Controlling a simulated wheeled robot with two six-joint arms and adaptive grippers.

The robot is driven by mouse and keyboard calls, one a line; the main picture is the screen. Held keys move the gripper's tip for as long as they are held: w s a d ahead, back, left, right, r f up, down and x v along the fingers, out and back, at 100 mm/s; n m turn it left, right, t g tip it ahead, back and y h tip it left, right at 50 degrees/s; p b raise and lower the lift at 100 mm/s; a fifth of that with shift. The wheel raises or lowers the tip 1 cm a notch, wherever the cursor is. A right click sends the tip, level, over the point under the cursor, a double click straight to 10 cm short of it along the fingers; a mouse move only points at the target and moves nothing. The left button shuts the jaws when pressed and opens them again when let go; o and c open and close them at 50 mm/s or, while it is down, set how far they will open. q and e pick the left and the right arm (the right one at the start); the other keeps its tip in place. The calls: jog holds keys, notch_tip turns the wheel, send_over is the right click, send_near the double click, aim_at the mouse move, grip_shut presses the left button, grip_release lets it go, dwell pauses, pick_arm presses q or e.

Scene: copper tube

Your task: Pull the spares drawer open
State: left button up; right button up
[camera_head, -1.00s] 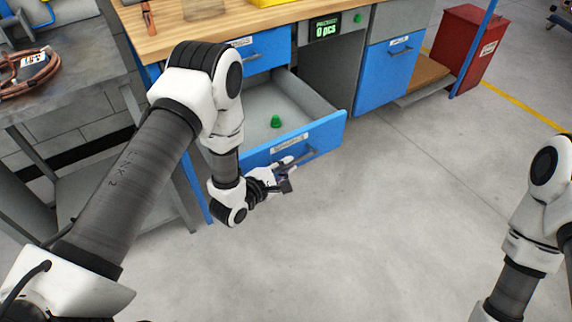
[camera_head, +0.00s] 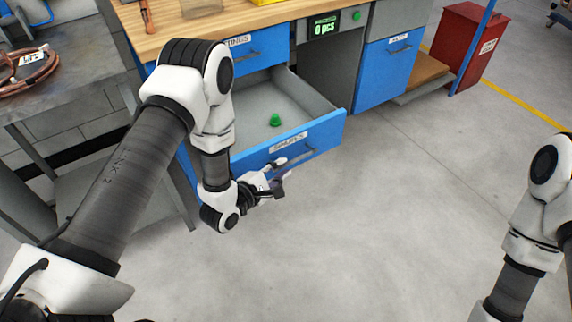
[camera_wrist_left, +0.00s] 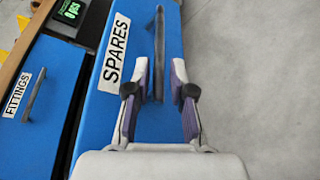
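The blue spares drawer (camera_head: 325,137) stands pulled out from the bench, its grey inside showing. A green piece (camera_head: 276,120) lies in it. The drawer's bar handle (camera_head: 306,154) is on its front; it also shows in the left wrist view (camera_wrist_left: 159,35), beside the SPARES label (camera_wrist_left: 115,52). My left gripper (camera_head: 281,171) is open in front of the handle. In the left wrist view its fingers (camera_wrist_left: 159,75) are spread on either side of the handle's near end, not closed on it. My right arm shows at the right edge; its gripper is out of view.
The closed FITTINGS drawer (camera_head: 265,48) is above the spares drawer. A blue cabinet door (camera_head: 387,75) and a red bin (camera_head: 466,48) stand to the right. A grey table with copper tube coils (camera_head: 28,75) is at left. The floor before the drawer is clear.

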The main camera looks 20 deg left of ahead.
pick_arm(q)
jog(key=v, duration=0.9)
jog(key=shift+s, duration=0.1)
jog(key=s+d+f+m+g+y, duration=0.1)
jog(key=s+f+m+g+y, duration=0.2)
jog(key=s+f+m+g, duration=0.8)
jog(key=s+a+f+m+g+y, duration=0.25)
jog(key=s+f+m+g, duration=0.2)
jog(key=s+m, duration=0.55)
notch_tip(320, 180, up, 13)
jog(key=s+p, duration=0.1)
jog(key=p, duration=1.2)
jog(key=shift+a+n+t, duration=0.35)
jog(key=shift+a+n, duration=0.05)
